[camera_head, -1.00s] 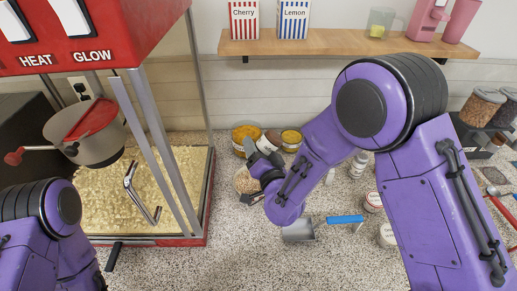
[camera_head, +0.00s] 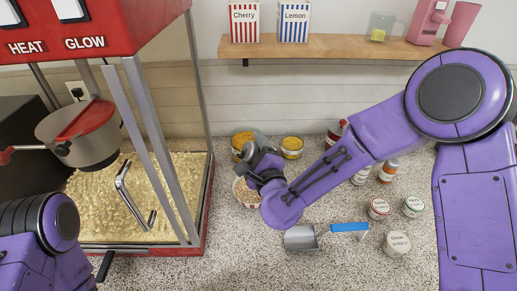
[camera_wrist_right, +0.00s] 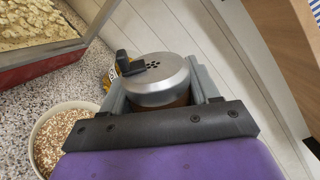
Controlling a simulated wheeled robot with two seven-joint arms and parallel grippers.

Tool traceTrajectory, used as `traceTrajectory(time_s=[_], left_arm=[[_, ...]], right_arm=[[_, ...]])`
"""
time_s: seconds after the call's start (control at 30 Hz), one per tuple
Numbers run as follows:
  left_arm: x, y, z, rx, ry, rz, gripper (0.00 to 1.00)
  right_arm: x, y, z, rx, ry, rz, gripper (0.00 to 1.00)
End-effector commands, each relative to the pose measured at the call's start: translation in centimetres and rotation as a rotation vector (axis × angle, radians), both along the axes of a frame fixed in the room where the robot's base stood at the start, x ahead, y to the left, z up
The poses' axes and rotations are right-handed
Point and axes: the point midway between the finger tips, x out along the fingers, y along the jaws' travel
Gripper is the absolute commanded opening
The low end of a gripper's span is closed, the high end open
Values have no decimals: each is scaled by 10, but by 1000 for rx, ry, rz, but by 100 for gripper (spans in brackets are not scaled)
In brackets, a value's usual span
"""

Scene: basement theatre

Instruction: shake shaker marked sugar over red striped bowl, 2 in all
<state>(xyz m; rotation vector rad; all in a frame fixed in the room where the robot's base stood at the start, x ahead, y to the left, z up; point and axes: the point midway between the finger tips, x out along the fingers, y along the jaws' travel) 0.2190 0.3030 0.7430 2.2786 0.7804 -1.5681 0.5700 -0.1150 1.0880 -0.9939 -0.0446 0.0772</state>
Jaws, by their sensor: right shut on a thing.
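My right gripper (camera_head: 258,156) is shut on a shaker with a silver perforated lid (camera_wrist_right: 155,80), which fills the middle of the right wrist view. The shaker's body is mostly hidden between the fingers, and no marking on it can be read. The red striped bowl (camera_head: 239,196) stands on the counter just below and left of the gripper in the head view, partly covered by it. In the wrist view the bowl (camera_wrist_right: 37,133) shows at lower left, filled with small brownish grains. The shaker is above the counter, beside the bowl in that view. My left gripper is out of view.
The popcorn machine (camera_head: 207,160) stands left. Yellow-filled jars (camera_head: 291,147) sit behind the gripper. A blue-handled scoop (camera_head: 301,238) lies in front. Several lidded containers (camera_head: 397,243) and bottles (camera_head: 388,170) stand right. A wooden shelf (camera_head: 340,48) runs above.

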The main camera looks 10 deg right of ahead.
Motion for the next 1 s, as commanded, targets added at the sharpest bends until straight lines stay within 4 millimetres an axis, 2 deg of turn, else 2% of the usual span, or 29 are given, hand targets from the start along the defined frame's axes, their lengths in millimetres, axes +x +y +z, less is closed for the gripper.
traceTrajectory(time_s=[0.13, 0.6, 0.8, 1.0], left_arm=[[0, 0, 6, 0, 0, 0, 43], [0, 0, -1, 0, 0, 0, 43], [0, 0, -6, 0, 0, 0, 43], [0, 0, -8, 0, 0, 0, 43]], right_arm=[[0, 7, 9, 225, 18, -1, 27], [0, 8, 40, 730, 59, -3, 27], [-1, 9, 52, 908, 72, -2, 27], [-1, 10, 58, 989, 80, -1, 27]])
